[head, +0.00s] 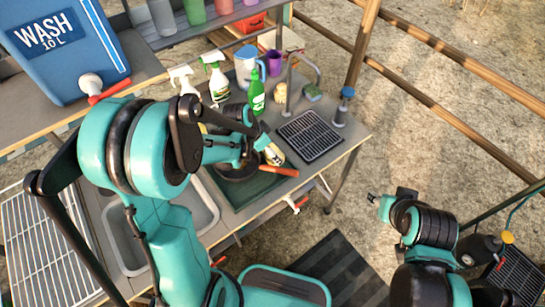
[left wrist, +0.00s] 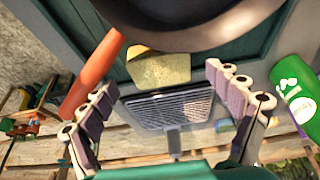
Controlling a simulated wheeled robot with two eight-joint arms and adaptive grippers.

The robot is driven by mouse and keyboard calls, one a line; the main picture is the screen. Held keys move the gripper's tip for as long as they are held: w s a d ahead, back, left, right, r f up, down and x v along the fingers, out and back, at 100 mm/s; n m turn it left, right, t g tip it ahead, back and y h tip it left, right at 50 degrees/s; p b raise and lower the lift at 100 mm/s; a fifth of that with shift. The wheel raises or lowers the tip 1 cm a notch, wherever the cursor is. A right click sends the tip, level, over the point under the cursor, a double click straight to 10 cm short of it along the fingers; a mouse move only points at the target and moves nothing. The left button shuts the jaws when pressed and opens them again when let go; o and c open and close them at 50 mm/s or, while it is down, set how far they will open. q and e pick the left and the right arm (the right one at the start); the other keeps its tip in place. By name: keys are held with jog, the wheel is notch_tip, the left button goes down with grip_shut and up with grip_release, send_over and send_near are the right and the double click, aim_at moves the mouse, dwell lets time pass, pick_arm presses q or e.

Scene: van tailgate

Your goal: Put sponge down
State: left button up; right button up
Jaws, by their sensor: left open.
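A yellow sponge (left wrist: 160,70) shows in the left wrist view, beside the dark pan's rim and beyond my open fingertips. In the head view a yellowish patch (head: 273,155) shows by my left gripper (head: 262,147), partly covered. My left gripper also shows in the left wrist view (left wrist: 163,98), with its fingers wide apart and nothing gripped between them. The dark pan (left wrist: 200,35) has an orange handle (left wrist: 95,78); in the head view that handle (head: 279,170) points right. My right gripper (head: 373,198) is away from the counter at lower right, too small to read.
A black drain grid (head: 310,136) lies at the counter's right end. A blue wash tank (head: 65,50) and an empty basin (head: 130,240) are at left.

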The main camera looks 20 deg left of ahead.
pick_arm(q)
jog(key=x, duration=0.2)
jog(key=shift+w+f, duration=0.1)
jog(key=shift+f, duration=0.2)
jog(key=shift+r, duration=0.1)
jog(key=c, duration=0.8)
